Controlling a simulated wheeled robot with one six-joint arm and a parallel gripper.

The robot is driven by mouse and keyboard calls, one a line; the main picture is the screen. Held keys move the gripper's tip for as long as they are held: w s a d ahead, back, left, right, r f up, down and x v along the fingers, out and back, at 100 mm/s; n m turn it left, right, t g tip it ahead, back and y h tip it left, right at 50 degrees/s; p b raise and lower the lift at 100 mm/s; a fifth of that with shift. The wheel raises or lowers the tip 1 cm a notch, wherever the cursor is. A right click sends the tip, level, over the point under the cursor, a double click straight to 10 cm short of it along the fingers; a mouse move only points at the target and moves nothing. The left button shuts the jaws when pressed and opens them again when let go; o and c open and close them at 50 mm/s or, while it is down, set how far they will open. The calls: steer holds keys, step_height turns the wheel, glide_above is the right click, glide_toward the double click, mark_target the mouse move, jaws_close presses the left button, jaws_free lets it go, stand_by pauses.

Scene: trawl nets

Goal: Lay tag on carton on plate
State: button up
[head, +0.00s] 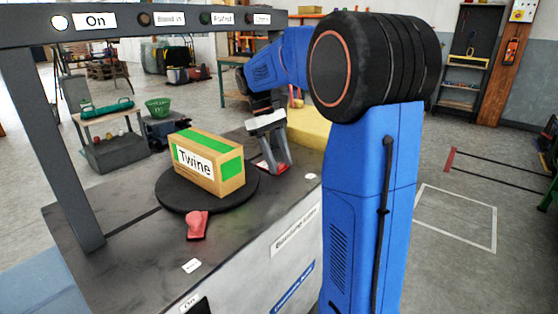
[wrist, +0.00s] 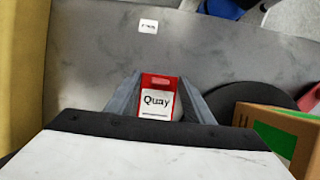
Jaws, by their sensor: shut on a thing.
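The carton (head: 208,165), brown with green patches and a "Twine" label, sits on the round black plate (head: 170,199). My gripper (head: 272,164) is just right of the carton, pointing down over the dark table. In the wrist view my gripper (wrist: 156,98) is shut on a red and white tag (wrist: 158,98) that reads "Quay". The carton's corner (wrist: 285,133) shows at lower right there, apart from the tag, with part of the plate (wrist: 245,94) behind it. In the head view the tag is mostly hidden by my gripper.
A red, mitten-like object (head: 197,225) lies at the plate's front edge. A small white card (head: 191,265) lies on the table's front left. A dark frame with lamps and labels (head: 150,20) spans above the table. A yellow surface (head: 308,128) lies behind my gripper.

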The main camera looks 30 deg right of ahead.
steer(key=shift+f, duration=0.1)
steer(key=o, duration=1.1)
